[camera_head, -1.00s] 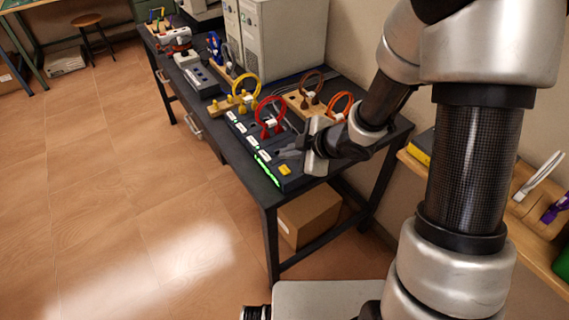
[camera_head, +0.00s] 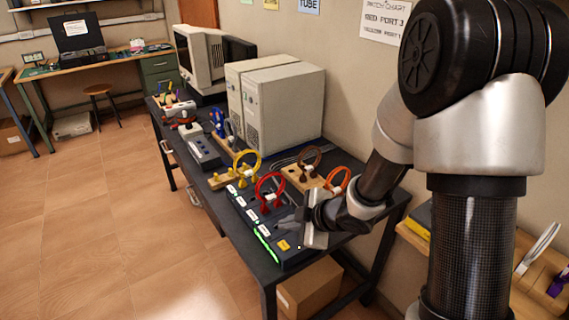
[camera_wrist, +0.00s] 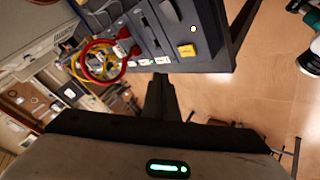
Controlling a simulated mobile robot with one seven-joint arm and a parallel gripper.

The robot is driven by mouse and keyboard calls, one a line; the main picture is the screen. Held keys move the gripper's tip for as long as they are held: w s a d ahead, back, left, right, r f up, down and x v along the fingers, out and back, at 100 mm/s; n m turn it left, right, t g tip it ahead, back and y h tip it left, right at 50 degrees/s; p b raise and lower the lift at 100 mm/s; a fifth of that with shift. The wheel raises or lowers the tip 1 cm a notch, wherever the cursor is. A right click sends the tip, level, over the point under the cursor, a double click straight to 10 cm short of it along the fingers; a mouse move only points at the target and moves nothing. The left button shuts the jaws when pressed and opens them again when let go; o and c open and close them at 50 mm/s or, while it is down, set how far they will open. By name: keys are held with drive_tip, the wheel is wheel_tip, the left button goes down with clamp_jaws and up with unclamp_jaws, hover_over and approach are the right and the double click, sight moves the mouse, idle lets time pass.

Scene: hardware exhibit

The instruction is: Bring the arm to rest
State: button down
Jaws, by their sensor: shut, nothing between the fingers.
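My gripper (camera_head: 290,226) is above the right part of the dark table (camera_head: 262,271), beside a dark port panel (camera_head: 238,205) with white labels and a yellow square button (camera_head: 284,245). In the wrist view the fingers (camera_wrist: 161,82) are together and hold nothing. The panel also shows in the wrist view (camera_wrist: 215,25). A red cable loop (camera_head: 269,178) stands at the panel; it also shows in the wrist view (camera_wrist: 85,68). A green strip (camera_head: 266,243) glows along the panel's front. Whether the fingers touch the panel I cannot tell.
Yellow (camera_head: 247,152), brown (camera_head: 308,150) and orange (camera_head: 333,172) cable loops stand nearby. Grey computer towers (camera_head: 280,105) stand behind them. A cardboard box (camera_head: 308,288) is under the table. A wooden shelf (camera_head: 440,255) is at right. The tiled floor (camera_head: 110,215) at left is clear.

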drive_tip(key=s+d+r+m+t+h+p, duration=0.1)
drive_tip(key=d+r+m+h+p, duration=0.1)
drive_tip(key=d+r+m+h, duration=0.65)
drive_tip(key=s+d+r+m+t+y+p, duration=0.1)
drive_tip(key=s+d+r+p, duration=0.15)
drive_tip(key=d+r, duration=0.7)
drive_tip(key=s+a+r+m+g+p, duration=0.1)
drive_tip(key=s+r+m, duration=0.3)
drive_tip(key=s, duration=0.5)
drive_tip(key=s+a+r+m+g+p, duration=0.1)
drive_tip(key=s+a+r+m+p, duration=0.1)
drive_tip(key=s+r, duration=0.6)
drive_tip(key=s+a+m+y, duration=0.1)
drive_tip(key=m, duration=0.1)
drive_tip(key=shift+s+a+m+g, duration=0.3)
drive_tip(key=shift+m+g, duration=0.05)
drive_tip(key=shift+g, duration=0.05)
